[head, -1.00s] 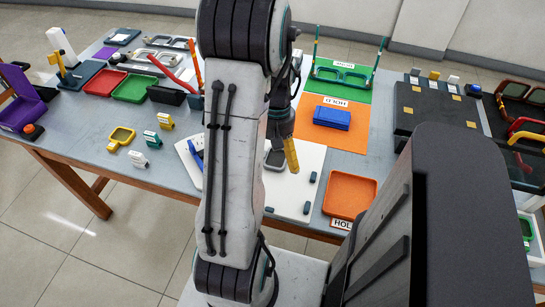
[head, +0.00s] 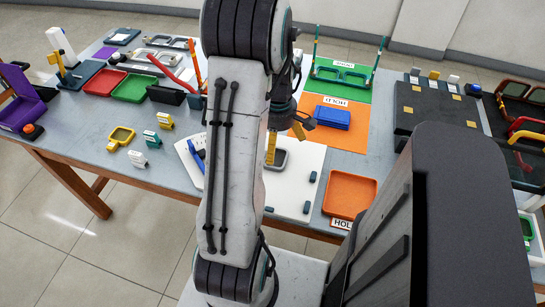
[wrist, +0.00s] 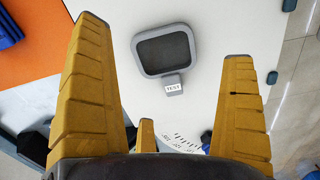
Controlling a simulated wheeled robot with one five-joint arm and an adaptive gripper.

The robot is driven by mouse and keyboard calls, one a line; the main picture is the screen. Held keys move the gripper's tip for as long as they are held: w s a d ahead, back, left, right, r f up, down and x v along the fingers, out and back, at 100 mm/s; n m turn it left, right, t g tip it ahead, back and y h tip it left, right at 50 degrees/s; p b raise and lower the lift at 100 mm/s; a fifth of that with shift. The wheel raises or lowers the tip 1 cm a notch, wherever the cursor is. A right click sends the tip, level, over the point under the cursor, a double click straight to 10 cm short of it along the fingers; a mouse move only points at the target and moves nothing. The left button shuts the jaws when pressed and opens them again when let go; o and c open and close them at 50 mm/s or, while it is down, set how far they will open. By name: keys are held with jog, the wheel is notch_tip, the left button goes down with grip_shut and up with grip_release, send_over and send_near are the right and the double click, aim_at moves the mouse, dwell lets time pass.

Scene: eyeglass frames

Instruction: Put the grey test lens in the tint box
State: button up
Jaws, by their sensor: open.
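The grey test lens (wrist: 165,50) has a dark pane, a grey rim and a small tab with a TEST label. It lies flat on the white board (wrist: 220,25), and it also shows beside my arm in the head view (head: 280,158). My gripper (head: 286,142) is open and empty above the board, its yellow fingers spread. In the wrist view the lens lies between and beyond the fingertips, apart from both. No tint box label is readable; a purple open-lidded box (head: 22,112) stands at the table's far left and may be it.
An orange tray (head: 350,194) stands right of the board. A blue block (head: 332,117) sits on the orange mat (head: 352,136). A yellow-framed lens (head: 121,138) and small labelled blocks lie left. Red (head: 103,83) and green (head: 133,88) trays are farther back. My arm hides part of the board.

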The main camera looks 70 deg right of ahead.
aim_at(277, 157)
jog(key=shift+a+f, duration=0.15)
jog(key=shift+f, duration=1.25)
jog(key=shift+a+f, duration=0.1)
jog(key=shift+f, duration=1.3)
jog(key=shift+c, duration=0.5)
jog(key=c, duration=1.2)
jog(key=shift+r, duration=0.1)
